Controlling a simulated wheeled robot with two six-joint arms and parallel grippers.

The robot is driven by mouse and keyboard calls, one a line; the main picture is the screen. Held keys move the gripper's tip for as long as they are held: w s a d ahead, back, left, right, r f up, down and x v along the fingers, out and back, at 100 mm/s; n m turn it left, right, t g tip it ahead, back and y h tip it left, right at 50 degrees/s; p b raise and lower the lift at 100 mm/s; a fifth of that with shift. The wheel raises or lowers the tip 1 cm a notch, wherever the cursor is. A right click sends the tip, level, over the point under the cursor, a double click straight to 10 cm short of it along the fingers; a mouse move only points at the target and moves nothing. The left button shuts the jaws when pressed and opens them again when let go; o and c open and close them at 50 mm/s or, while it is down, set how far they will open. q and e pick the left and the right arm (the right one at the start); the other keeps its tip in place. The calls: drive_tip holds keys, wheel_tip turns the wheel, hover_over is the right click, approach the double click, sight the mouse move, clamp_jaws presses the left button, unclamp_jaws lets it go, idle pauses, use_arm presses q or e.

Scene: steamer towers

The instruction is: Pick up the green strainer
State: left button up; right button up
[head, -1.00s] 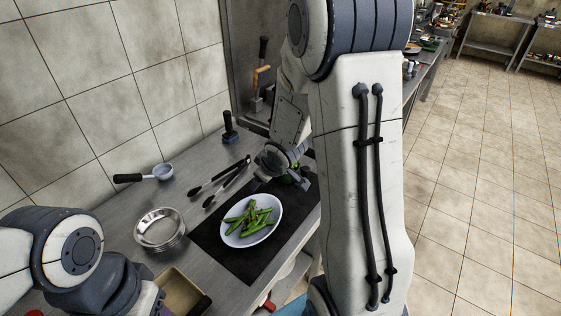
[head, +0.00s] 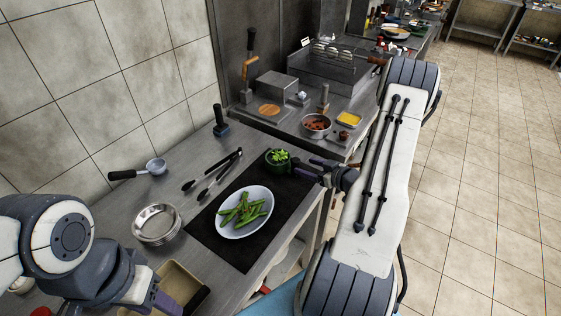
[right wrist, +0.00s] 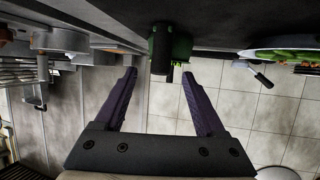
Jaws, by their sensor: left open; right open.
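The green strainer (head: 278,161), a small dark green bowl with chopped green pieces in it, stands at the far end of the black mat. My right gripper (head: 309,169) is open just to its right, with its fingers pointing at it. In the right wrist view the strainer (right wrist: 172,50) appears just beyond and between the open purple fingertips (right wrist: 159,75), with nothing held. Any contact cannot be made out. My left gripper (head: 160,300) is at the lower left edge, partly cut off, near the tan container.
A white plate of green pods (head: 242,228) lies on the black mat (head: 207,226). Tongs (head: 215,174), a metal bowl stack (head: 157,224) and a small ladle (head: 155,166) are to the left. A bowl of red food (head: 316,123) stands behind. Open floor lies right.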

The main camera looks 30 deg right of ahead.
sight(299, 162)
drive_tip(key=x, duration=0.1)
drive_tip(key=p+x, duration=0.1)
drive_tip(key=x, duration=0.1)
drive_tip(key=p+x, duration=0.1)
drive_tip(key=x, duration=0.1)
drive_tip(key=shift+w+a+r, duration=0.1)
drive_tip(key=shift+a+r, duration=0.1)
drive_tip(key=shift+r, duration=0.1)
drive_tip(key=shift+w+f, duration=0.25)
drive_tip(key=shift+w, duration=0.2)
clamp_jaws()
